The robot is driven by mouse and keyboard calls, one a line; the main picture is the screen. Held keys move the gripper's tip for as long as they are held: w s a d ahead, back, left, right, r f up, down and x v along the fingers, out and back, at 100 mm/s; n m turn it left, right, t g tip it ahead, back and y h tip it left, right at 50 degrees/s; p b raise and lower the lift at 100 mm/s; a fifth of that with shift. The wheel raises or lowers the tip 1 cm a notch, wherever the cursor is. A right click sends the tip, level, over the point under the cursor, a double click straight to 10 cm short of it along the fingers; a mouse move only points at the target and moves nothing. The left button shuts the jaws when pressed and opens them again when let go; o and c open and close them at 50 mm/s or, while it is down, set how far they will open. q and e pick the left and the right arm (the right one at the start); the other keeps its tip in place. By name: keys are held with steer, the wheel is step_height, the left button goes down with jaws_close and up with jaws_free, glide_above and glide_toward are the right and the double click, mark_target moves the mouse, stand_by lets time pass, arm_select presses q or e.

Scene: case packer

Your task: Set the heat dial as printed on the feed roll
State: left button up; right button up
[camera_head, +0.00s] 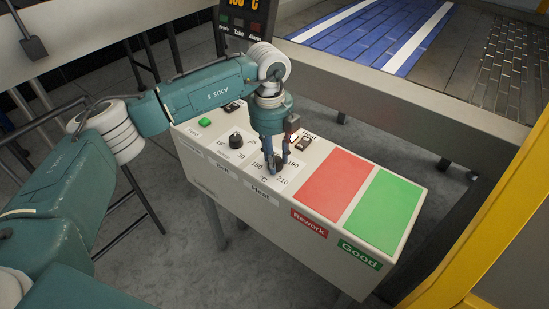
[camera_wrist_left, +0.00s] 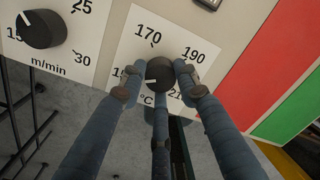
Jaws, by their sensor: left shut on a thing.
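The heat dial (camera_head: 278,165) is a small black knob on a white scale card on the control box, above the "Heat" label. In the left wrist view the dial (camera_wrist_left: 160,72) has a white mark that points left, towards the lowest number, which a finger partly covers. The numbers 170 and 190 show clearly, and 210 is partly hidden. My left gripper (camera_head: 275,167) points down from above and is shut on the dial, with its fingers around the knob. The printed feed roll cannot be made out. My right gripper is not in view.
A second black dial (camera_head: 236,140), marked m/min, sits left of the heat dial. A green button (camera_head: 205,122) is at the box's left end. Red (camera_head: 335,185) and green (camera_head: 384,210) pads lie to the right. A display (camera_head: 243,18) is cut off at the top.

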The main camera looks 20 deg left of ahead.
arm_select(q)
steer(key=shift+s+d+f, duration=0.1)
steer(key=shift+s+f, duration=0.05)
steer(key=shift+s, duration=0.05)
stand_by(0.3)
steer(key=o, duration=1.2)
steer(key=shift+c, duration=0.2)
steer(key=shift+w+r, duration=0.1)
steer(key=shift+r, duration=0.25)
step_height(320, 180, up, 12)
steer(key=shift+s+a+f, duration=0.2)
steer(key=shift+s, duration=0.05)
